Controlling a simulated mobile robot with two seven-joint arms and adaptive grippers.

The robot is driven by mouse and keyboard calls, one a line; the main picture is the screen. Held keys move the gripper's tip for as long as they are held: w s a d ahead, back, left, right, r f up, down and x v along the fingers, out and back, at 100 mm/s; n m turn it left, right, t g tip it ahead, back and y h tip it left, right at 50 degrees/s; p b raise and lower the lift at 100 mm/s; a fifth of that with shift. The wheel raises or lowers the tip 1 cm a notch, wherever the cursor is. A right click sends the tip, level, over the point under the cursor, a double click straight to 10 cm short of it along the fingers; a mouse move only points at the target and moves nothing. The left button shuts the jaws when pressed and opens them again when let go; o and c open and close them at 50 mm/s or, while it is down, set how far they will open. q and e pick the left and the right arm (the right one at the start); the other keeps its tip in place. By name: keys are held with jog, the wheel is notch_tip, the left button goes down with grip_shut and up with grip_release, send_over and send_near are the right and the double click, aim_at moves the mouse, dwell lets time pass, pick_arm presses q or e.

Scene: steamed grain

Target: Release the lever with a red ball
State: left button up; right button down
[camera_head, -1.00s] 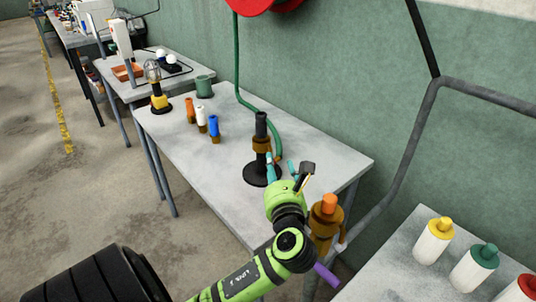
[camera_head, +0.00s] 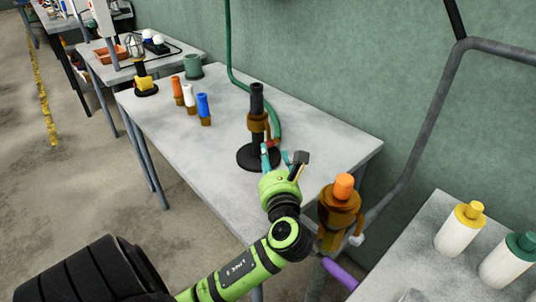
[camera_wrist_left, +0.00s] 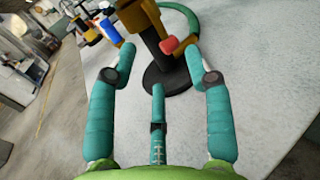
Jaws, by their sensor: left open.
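A black burner-like stand (camera_head: 257,103) with a round base and a brass collar stands upright on the grey table. In the left wrist view, a small red ball (camera_wrist_left: 168,45) sits beside the stand's brass collar (camera_wrist_left: 185,18); in the head view it is small and hard to make out. My left gripper (camera_head: 279,156) is at the near right of the stand's base. Its teal fingers are spread and empty, and the wrist view shows the gripper (camera_wrist_left: 160,72) pointing at the stand, with the ball between and beyond its fingertips.
White, orange and blue small bottles (camera_head: 189,98) stand left on the grey table (camera_head: 200,140). A green hose (camera_head: 230,60) curves behind the stand. A brass fitting with an orange cap (camera_head: 343,187) is right of my arm. White bottles (camera_head: 460,228) stand on the right table.

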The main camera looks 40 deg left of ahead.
aim_at(267, 141)
pick_arm(q)
jog(key=shift+w+a+f, duration=0.2)
jog(key=shift+x, duration=3.15)
grip_shut()
